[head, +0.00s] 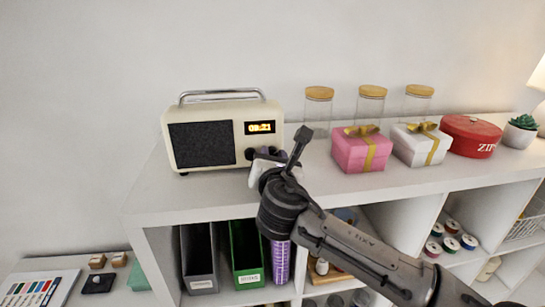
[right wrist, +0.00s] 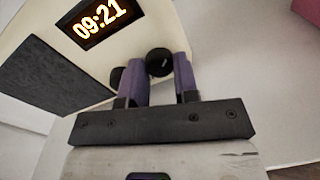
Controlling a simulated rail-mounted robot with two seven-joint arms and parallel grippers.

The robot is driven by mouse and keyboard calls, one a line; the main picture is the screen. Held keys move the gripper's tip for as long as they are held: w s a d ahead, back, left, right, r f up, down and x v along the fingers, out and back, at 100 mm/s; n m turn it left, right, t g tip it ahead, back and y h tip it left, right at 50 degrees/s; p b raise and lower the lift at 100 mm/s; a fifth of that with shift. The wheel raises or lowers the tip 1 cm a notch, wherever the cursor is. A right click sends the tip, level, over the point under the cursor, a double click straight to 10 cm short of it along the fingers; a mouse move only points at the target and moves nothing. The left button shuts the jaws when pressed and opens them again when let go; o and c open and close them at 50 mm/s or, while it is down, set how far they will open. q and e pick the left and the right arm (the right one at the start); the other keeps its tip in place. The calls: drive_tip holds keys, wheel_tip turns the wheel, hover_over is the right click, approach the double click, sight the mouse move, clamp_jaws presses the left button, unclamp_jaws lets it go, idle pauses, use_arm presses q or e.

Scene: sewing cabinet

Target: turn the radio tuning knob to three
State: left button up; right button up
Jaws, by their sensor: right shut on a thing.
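The cream radio (head: 223,137) stands on top of the white shelf unit, with a dark speaker grille and a lit display (head: 260,127) reading 09:21 in the right wrist view. It has two dark knobs below the display. My right gripper (head: 266,152) is at the radio's lower right front. In the right wrist view, its purple fingers (right wrist: 161,66) are on either side of the right-hand black knob (right wrist: 159,62), shut on it. The other knob (right wrist: 116,75) is partly hidden behind the left finger. I cannot read any scale around the knobs. My left gripper is out of view.
Right of the radio stand glass jars with wooden lids (head: 371,103), a pink gift box (head: 362,151), a white gift box (head: 414,147), a red tin (head: 472,136) and a small plant (head: 521,130). Binders (head: 245,255) and spools fill the compartments below.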

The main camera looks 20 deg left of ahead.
drive_tip(key=shift+m, duration=0.7)
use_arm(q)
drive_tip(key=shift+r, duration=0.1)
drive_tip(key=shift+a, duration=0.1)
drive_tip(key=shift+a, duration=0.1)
use_arm(e)
drive_tip(key=o, duration=0.6)
drive_tip(key=shift+o, duration=0.2)
drive_tip(key=shift+s, duration=0.1)
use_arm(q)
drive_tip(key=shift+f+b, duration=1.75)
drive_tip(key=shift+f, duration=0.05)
use_arm(e)
drive_tip(key=v, duration=1.3)
drive_tip(key=shift+s, duration=0.3)
drive_tip(key=shift+d+r, duration=0.15)
